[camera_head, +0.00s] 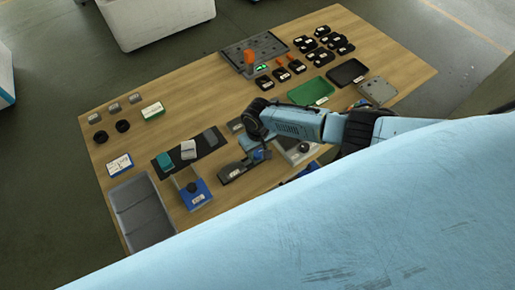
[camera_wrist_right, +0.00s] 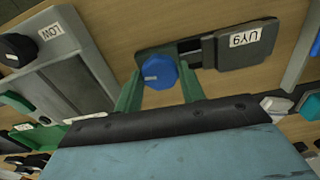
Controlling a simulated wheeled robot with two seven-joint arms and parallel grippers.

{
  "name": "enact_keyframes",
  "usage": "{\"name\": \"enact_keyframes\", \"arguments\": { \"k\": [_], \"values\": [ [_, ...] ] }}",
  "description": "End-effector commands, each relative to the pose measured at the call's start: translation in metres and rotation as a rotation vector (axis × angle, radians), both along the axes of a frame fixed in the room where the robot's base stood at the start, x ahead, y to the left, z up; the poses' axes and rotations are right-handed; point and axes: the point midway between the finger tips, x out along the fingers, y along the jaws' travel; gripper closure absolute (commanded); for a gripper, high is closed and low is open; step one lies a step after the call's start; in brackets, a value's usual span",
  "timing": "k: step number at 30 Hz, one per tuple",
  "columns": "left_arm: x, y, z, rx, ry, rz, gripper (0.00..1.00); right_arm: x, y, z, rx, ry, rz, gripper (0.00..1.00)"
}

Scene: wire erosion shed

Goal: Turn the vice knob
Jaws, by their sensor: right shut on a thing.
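The vice (camera_head: 232,171) is a dark grey, flat device with a white label, lying on the wooden table; it also shows in the right wrist view (camera_wrist_right: 235,58). Its blue faceted knob (camera_wrist_right: 160,71) sits at one end of it, with a small white mark on its face. My right gripper (camera_wrist_right: 159,88) has its green fingers on either side of the knob and is shut on it. In the head view the right gripper (camera_head: 260,146) is over the knob's end of the vice, and the wrist partly hides the knob. My left gripper is out of view.
A grey device (camera_wrist_right: 75,60) with a black knob labelled LOW stands beside the gripper. A blue-based fixture (camera_head: 196,196) with a black knob and a grey bin (camera_head: 141,213) are to the left. The table's upper-left middle is clear.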

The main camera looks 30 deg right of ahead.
Motion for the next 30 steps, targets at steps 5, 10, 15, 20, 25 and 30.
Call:
{"name": "enact_keyframes", "arguments": {
  "k": [5, 10, 15, 20, 25, 30],
  "values": [
    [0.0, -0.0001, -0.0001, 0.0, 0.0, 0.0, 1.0, -0.0007, -0.0007, -0.0007, 0.0, 0.002, 0.167, 0.83],
    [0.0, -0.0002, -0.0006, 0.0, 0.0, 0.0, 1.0, -0.0006, -0.0008, -0.0006, -0.001, 0.002, 0.33, 0.83],
    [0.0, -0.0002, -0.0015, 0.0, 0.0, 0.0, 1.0, -0.0002, -0.0007, -0.0005, 0.0, 0.001, 0.491, 0.83],
    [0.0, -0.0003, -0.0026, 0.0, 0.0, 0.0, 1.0, 0.0001, -0.0007, -0.0005, 0.001, 0.001, 0.643, 0.83],
    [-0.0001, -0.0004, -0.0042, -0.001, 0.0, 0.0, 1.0, 0.0004, -0.0007, -0.0004, 0.001, 0.0, 0.805, 0.83],
    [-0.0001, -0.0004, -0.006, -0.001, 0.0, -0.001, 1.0, 0.0006, -0.0008, -0.0003, 0.001, -0.001, 0.967, 0.83]
  ]
}}
